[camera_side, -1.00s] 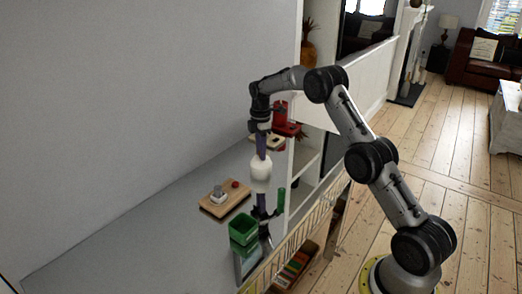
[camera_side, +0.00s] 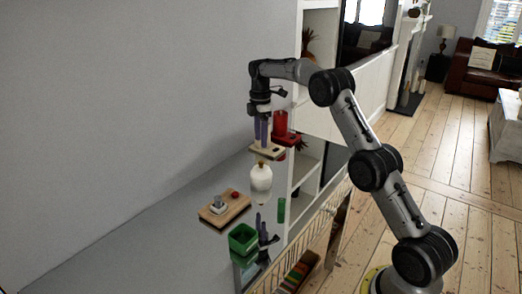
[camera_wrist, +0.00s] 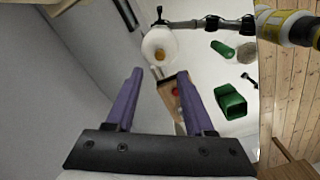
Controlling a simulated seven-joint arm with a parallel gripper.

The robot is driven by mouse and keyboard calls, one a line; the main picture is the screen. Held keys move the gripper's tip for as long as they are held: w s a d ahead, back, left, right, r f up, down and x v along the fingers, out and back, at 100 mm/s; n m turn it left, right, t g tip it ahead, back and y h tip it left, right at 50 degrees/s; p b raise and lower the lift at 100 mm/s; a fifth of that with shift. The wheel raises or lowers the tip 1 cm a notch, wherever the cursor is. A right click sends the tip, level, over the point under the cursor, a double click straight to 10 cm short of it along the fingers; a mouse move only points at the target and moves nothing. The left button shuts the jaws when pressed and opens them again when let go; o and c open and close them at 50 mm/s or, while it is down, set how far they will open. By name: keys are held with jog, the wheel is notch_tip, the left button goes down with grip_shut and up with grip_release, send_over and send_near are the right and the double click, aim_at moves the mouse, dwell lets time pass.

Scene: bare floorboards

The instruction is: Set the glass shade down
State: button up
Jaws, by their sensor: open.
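The glass shade (camera_side: 261,178) is white and rounded with a narrow top. It stands upright on the glossy grey counter, and its reflection shows below it. It also shows from above as a pale round form in the wrist view (camera_wrist: 160,38). My gripper (camera_side: 261,145) is above the shade, apart from it and pointing down. Its two purple fingers are spread with nothing between them, as the wrist view (camera_wrist: 160,73) also shows.
A wooden board (camera_side: 230,211) with a small grey item and a red ball lies left of the shade. A green box (camera_side: 243,238) and a green cylinder (camera_side: 281,210) stand nearer. A red object (camera_side: 280,123) is behind my gripper. The counter's left part is clear.

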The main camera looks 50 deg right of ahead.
jog(key=s+a+r+m+t, duration=0.1)
jog(key=s+a+r, duration=0.25)
jog(key=r, duration=0.25)
jog(key=s+a+r+m, duration=0.2)
jog(key=a+r, duration=0.2)
jog(key=r, duration=0.2)
jog(key=s+a+r+m+t, duration=0.1)
jog(key=s+a+r+m, duration=0.1)
jog(key=s+a, duration=0.3)
jog(key=s+a+r+m+t, duration=0.1)
jog(key=s+a+r, duration=0.15)
jog(key=s, duration=0.35)
jog(key=s+a+f+m+t, duration=0.1)
jog(key=s+a+f+m, duration=0.2)
jog(key=s, duration=0.7)
jog(key=s+a+f+m+t, duration=0.1)
jog(key=s+a+f+m, duration=0.2)
jog(key=s, duration=0.8)
jog(key=shift+a+f+t, duration=0.3)
jog(key=shift+a+f, duration=0.15)
jog(key=shift+f, duration=0.25)
